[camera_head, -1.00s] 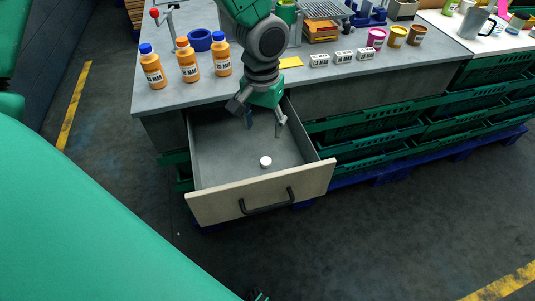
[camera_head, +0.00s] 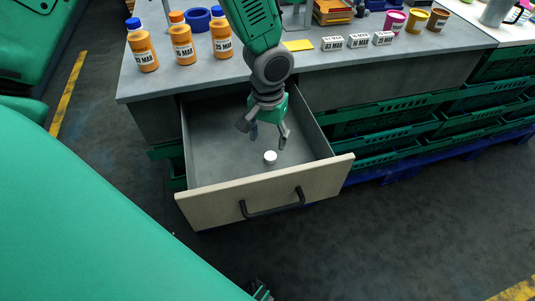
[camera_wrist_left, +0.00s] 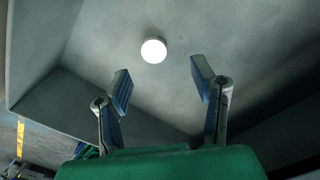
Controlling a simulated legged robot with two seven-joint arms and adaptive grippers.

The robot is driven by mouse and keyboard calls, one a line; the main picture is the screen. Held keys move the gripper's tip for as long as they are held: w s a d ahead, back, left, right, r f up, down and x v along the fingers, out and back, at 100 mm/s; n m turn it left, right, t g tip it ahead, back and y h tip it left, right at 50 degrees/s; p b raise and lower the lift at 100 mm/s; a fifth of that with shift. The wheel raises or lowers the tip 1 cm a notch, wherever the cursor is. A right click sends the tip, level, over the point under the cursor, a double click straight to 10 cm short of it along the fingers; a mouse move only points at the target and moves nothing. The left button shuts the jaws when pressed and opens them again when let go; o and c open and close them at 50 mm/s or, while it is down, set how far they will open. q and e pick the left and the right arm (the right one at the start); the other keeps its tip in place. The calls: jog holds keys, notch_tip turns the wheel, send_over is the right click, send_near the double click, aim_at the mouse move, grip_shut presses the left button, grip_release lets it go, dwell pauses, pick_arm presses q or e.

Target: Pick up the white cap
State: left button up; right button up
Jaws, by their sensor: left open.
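The white cap (camera_head: 270,157) lies on the floor of the open drawer (camera_head: 215,150). It also shows in the left wrist view as a bright round disc (camera_wrist_left: 153,50), beyond the fingertips and nearly between them. My left gripper (camera_head: 268,143) points down into the drawer, just behind and above the cap. Its two fingers are spread apart in the left wrist view (camera_wrist_left: 157,75), with nothing between them. My right gripper cannot be made out in the head view.
The drawer's front panel (camera_head: 225,200) with a dark handle (camera_head: 272,207) and its side walls surround the cap. Orange bottles (camera_head: 182,42) and small white labelled blocks (camera_head: 358,41) stand on the worktop above. Green crates (camera_head: 400,130) are stacked to the right.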

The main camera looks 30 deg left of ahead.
aim_at(272, 156)
pick_arm(q)
jog(key=shift+d+f, duration=0.15)
jog(key=shift+f, duration=0.35)
jog(key=shift+d+f, duration=0.1)
jog(key=shift+d, duration=0.2)
jog(key=f, duration=0.2)
jog(key=f+b, duration=0.1)
jog(key=f, duration=0.1)
jog(key=shift+d+f, duration=0.1)
jog(key=shift+d, duration=0.25)
jog(key=shift+a+f, duration=0.25)
jog(key=shift+f, duration=0.1)
jog(key=shift+a+f, duration=0.1)
jog(key=shift+a, duration=0.4)
jog(key=shift+c, duration=0.4)
jog(key=shift+d, duration=0.3)
jog(key=c, duration=0.7)
jog(key=shift+d+r, duration=0.2)
jog(key=shift+d, duration=0.15)
pick_arm(e)
jog(key=shift+d+f, duration=0.8)
